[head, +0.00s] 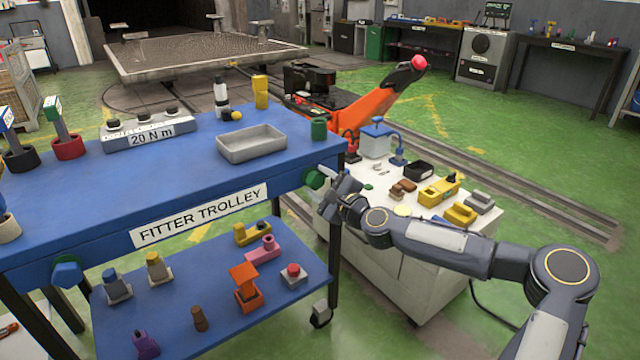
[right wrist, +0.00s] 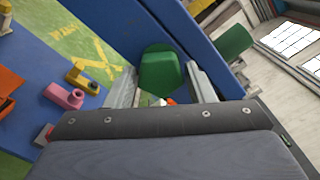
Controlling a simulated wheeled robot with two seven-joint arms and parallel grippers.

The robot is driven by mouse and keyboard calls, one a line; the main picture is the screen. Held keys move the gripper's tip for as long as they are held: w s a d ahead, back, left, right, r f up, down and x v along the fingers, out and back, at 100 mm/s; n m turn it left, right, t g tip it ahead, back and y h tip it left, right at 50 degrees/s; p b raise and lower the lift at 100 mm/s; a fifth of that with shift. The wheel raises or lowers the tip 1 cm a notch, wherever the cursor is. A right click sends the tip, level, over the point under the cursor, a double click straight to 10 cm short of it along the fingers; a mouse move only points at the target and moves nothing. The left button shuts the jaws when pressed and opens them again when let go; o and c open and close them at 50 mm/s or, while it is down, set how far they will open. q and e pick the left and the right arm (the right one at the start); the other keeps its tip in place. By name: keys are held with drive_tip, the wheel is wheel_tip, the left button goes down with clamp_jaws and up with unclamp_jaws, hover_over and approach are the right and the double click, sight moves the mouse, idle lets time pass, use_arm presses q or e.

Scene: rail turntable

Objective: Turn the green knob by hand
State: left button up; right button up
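The green knob (head: 314,179) sits on the right end of the blue fitter trolley (head: 240,160), just below its top. My right gripper (head: 326,184) is at the knob, its arm coming in from the right. In the right wrist view the green knob (right wrist: 160,72) lies between the tips of the two grey fingers (right wrist: 160,80). The fingers stand wide apart, one on each side, with little gap to the knob; firm contact does not show. My left gripper is in neither view.
A green cylinder (head: 319,129) stands on the trolley top near that corner, beside a grey tray (head: 251,143). A blue knob (head: 67,272) is on the trolley's front left. A white cabinet (head: 390,255) with several parts stands close under my right arm.

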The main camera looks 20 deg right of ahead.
drive_tip(key=o, duration=0.4)
drive_tip(key=p+v, duration=0.1)
drive_tip(key=v, duration=0.6)
drive_tip(key=shift+s+d, duration=0.1)
drive_tip(key=shift+s, duration=0.3)
